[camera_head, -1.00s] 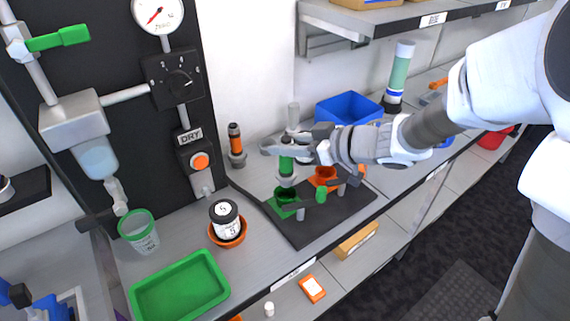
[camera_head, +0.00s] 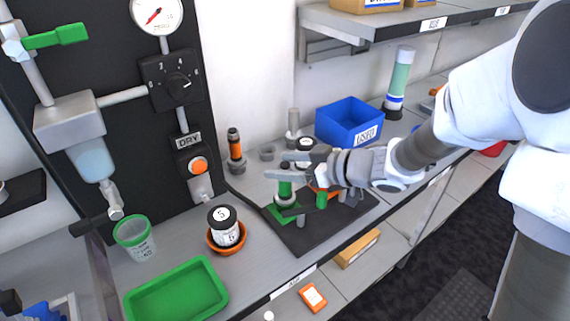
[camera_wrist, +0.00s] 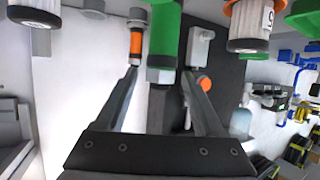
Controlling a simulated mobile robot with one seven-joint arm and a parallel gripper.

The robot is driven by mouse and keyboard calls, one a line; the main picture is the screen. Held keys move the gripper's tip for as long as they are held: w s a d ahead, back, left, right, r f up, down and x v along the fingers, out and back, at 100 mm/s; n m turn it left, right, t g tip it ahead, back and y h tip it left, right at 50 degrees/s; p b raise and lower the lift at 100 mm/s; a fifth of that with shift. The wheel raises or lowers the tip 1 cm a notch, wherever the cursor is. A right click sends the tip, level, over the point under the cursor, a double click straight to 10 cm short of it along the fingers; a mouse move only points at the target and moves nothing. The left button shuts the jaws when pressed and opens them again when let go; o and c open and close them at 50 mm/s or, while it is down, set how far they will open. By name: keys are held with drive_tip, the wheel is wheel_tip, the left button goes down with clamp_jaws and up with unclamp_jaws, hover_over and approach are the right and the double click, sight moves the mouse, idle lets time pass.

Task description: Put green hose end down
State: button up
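The green hose end (camera_head: 285,189) stands upright at the green-marked place (camera_head: 276,213) on the black mat (camera_head: 318,229). My gripper (camera_head: 280,166) is at its top, one finger on either side in the head view. In the wrist view, which is upside down, the green hose end (camera_wrist: 167,35) with its dark nut shows between my spread fingers (camera_wrist: 160,72). A gap shows on each side of it, so the gripper looks open. My gripper hides part of the hose end's top in the head view.
An orange-banded hose end (camera_head: 235,146) stands at the wall on the left. A lidded jar (camera_head: 224,226) in an orange dish, a green tray (camera_head: 178,291) and a blue bin (camera_head: 348,120) stand around the mat.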

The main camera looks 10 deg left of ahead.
drive_tip(key=shift+r, duration=0.3)
drive_tip(key=p+v, duration=0.2)
drive_tip(key=v, duration=1)
drive_tip(key=shift+p, duration=0.4)
